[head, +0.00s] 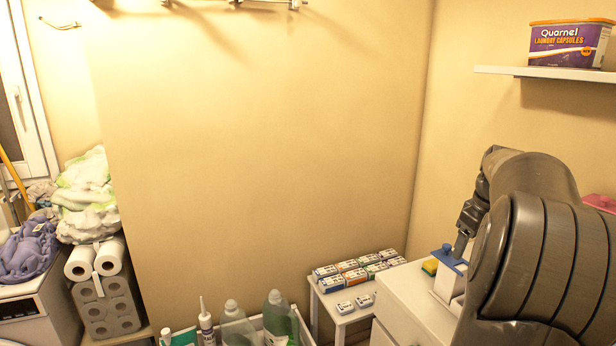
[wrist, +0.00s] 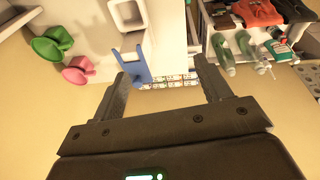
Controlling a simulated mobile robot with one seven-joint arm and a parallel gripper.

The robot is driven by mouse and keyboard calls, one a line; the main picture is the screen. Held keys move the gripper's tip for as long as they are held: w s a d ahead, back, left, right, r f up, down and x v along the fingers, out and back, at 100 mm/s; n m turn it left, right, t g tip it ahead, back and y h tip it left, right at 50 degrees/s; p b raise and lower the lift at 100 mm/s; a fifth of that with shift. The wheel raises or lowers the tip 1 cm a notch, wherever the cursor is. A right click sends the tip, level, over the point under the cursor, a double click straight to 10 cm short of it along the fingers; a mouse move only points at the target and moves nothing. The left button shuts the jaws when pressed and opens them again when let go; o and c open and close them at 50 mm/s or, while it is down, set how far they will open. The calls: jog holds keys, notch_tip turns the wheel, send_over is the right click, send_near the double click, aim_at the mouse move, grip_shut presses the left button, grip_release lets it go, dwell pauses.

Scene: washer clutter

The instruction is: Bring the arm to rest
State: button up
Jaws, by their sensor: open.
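My gripper (wrist: 163,68) is open in the wrist view, its two dark fingers apart with nothing held between them. In the head view my gripper (head: 464,228) shows at the right, partly hidden by my dark arm. It hangs above the white cabinet (head: 402,290), close to a blue-topped white item (head: 450,262). I cannot tell whether it touches that item. In the wrist view a blue piece (wrist: 131,65) lies just beyond the left finger.
A low white table (head: 327,305) holds several small boxes. Bottles (head: 278,318) stand in a crate at the bottom. A shelf (head: 550,74) carries a purple capsule tub (head: 567,45). Green (wrist: 52,42) and pink (wrist: 78,70) items show in the wrist view.

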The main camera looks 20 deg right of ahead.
jog(key=w+a+r+t+h, duration=0.1)
jog(key=w+a, duration=0.1)
jog(key=a, duration=1.2)
jog(key=w+a+r+h, duration=0.1)
jog(key=a+r, duration=0.1)
jog(key=a, duration=1.3)
jog(key=s+a+f+t+y, duration=0.1)
jog(key=s+a+f, duration=0.2)
jog(key=s+a, duration=0.3)
jog(key=s+a+f+t+y, duration=0.1)
jog(key=s+a+f+y, duration=0.1)
jog(key=s+a+f, duration=0.2)
jog(key=shift+s+a+f+m, duration=0.15)
jog(key=shift+s+a+m, duration=0.25)
jog(key=shift+s+a, duration=2.05)
jog(key=shift+w+a, duration=0.7)
